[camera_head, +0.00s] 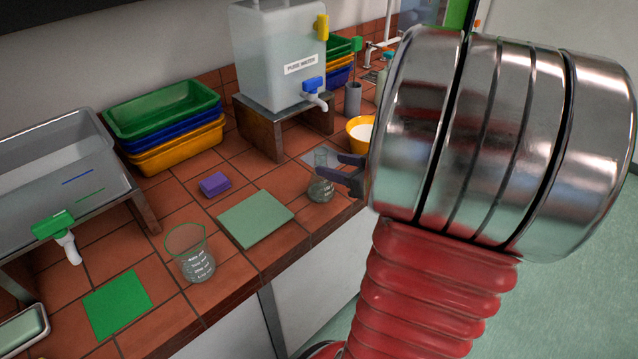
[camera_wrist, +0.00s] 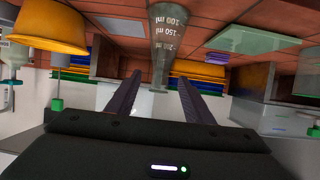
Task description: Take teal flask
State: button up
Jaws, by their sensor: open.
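A conical glass flask (camera_head: 320,189) with a grey-teal tint stands upright on the tiled bench near its front edge. In the wrist view the flask (camera_wrist: 166,38) is upside down in the picture, with volume marks on its side and its neck between my fingers. My gripper (camera_head: 340,168) is open at the flask's right side, its dark fingers reaching toward the neck. In the wrist view my gripper's two fingers (camera_wrist: 159,82) are spread apart, one on each side of the neck. I cannot tell whether either finger touches the glass. My wrist hides the area to the right.
A pale green pad (camera_head: 256,218) lies left of the flask, with a beaker (camera_head: 196,262) further left. A yellow bowl (camera_head: 360,133) stands close behind my gripper. A water tank (camera_head: 278,60) on a stand, stacked trays (camera_head: 165,115) and a purple block (camera_head: 214,184) are further back.

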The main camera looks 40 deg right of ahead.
aim_at(325, 163)
jog(key=shift+w+f, duration=0.15)
jog(key=shift+w, duration=0.25)
jog(key=shift+x, duration=2.65)
jog(key=shift+c, duration=0.5)
grip_shut()
